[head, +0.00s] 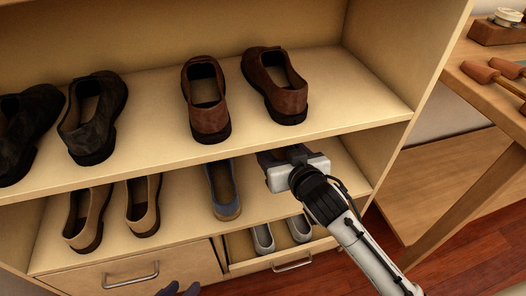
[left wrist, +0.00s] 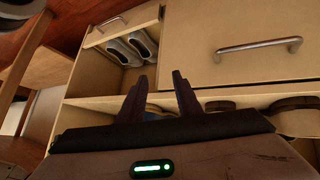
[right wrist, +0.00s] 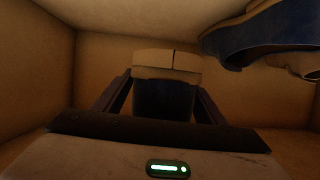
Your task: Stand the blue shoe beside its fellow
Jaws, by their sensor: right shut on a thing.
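Brown shoes (head: 207,100) and black shoes (head: 92,115) stand on the upper shelf (head: 345,90). Tan shoes (head: 143,205) stand lower left. An open drawer (head: 285,258) holds grey shoes (head: 263,238). A shut drawer (head: 140,275) is left of it. A wooden bench (head: 490,90) stands at right.

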